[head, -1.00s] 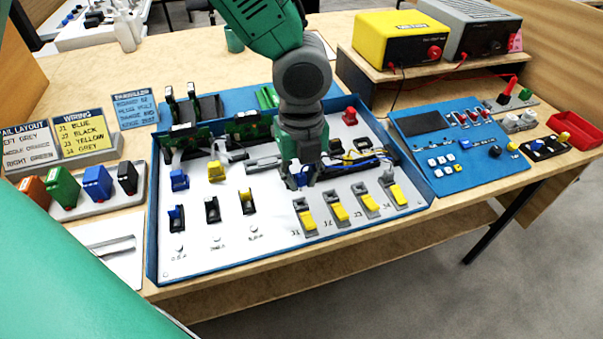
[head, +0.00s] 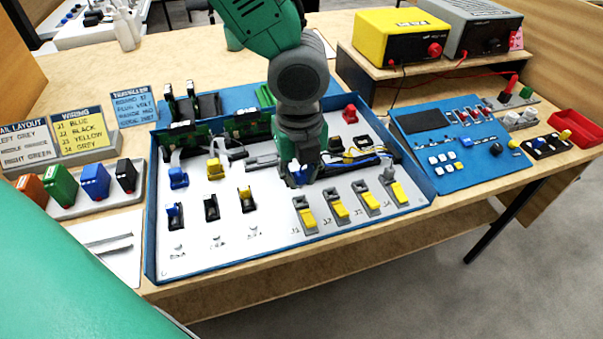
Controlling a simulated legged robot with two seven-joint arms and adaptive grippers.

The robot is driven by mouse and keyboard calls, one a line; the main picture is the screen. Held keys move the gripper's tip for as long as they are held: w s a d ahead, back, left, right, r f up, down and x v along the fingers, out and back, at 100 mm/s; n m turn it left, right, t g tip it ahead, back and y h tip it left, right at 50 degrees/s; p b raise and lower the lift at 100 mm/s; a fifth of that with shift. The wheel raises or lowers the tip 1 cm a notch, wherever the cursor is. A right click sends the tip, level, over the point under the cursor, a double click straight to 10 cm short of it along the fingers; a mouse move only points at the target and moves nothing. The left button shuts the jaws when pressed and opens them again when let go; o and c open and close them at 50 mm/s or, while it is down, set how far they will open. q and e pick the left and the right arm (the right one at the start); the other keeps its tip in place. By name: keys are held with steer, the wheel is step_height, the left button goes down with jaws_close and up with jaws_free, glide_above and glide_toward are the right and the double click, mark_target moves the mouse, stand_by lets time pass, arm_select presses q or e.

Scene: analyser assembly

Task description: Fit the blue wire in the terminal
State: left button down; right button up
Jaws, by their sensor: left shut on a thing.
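My left gripper (head: 303,178) points down over the middle of the white panel (head: 270,215) in the blue tray. It is shut on a small blue thing (head: 297,172), which looks like the blue wire's end; the fingers hide most of it. A bundle of wires (head: 366,160), with blue and yellow ones, lies to the right of the gripper. The J1 terminal (head: 306,217), with a yellow lever, is just below the gripper in the picture, apart from it. Similar J2 (head: 337,209), J3 (head: 368,202) and J4 (head: 396,190) terminals stand to its right. My right gripper is out of view.
The wiring card (head: 80,130) lists J1 as blue. Switches and coloured plugs (head: 213,207) stand on the panel's left. The tray's raised blue wall (head: 408,165) edges the panel on the right. A blue control panel (head: 465,155) lies beyond it.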

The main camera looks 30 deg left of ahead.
mark_target(301, 195)
arm_select(q)
steer(key=shift+f+b, duration=0.8)
steer(key=shift+f, duration=0.6)
steer(key=shift+f, duration=0.3)
steer(key=shift+f, duration=0.5)
steer(key=shift+f+b, duration=0.35)
steer(key=shift+f, duration=0.05)
steer(key=c, duration=1.1)
jaws_free()
steer(key=shift+r, duration=0.15)
